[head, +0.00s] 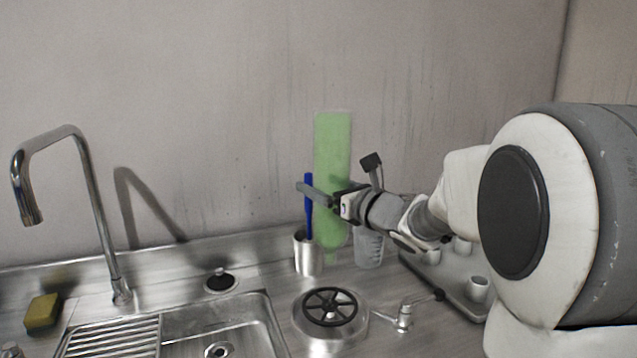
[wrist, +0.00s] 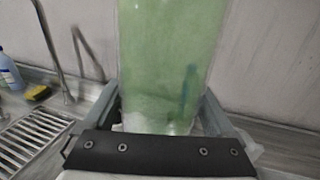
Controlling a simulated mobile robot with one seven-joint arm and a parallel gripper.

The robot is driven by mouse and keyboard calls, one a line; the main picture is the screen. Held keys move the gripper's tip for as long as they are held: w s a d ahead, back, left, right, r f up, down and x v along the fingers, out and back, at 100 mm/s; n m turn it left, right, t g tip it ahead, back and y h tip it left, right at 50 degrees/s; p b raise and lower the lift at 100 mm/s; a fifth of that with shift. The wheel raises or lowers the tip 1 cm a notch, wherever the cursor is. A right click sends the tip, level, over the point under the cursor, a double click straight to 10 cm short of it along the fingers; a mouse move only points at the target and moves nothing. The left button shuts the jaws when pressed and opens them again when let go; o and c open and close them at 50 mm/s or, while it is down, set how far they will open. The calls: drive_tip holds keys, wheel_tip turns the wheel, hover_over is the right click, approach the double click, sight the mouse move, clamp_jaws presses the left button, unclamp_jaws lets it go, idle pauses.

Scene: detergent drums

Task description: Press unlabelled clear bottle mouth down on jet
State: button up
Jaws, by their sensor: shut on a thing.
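The jet, a black spoked ring (head: 331,305) on a round steel base, sits on the counter nearer the camera. The bottle is apart from it, behind it in the picture. The bottle's mouth is too small to make out clearly.
A steel cup (head: 307,256) with a blue-handled tool (head: 309,210) stands close left of the bottle; a clear beaker (head: 369,250) stands right. A lever tap (head: 404,318) is beside the jet. A grey tray (head: 450,280) lies right, the sink (head: 240,318) and faucet (head: 95,205) left.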

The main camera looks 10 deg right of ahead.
sight(323, 220)
drive_tip(key=shift+f+b, duration=1.4)
drive_tip(key=shift+f, duration=2.8)
drive_tip(key=shift+f+b, duration=2.05)
drive_tip(key=shift+b, duration=0.75)
drive_tip(key=shift+r, duration=0.15)
drive_tip(key=shift+r+p, duration=0.55)
drive_tip(key=shift+r, duration=1.65)
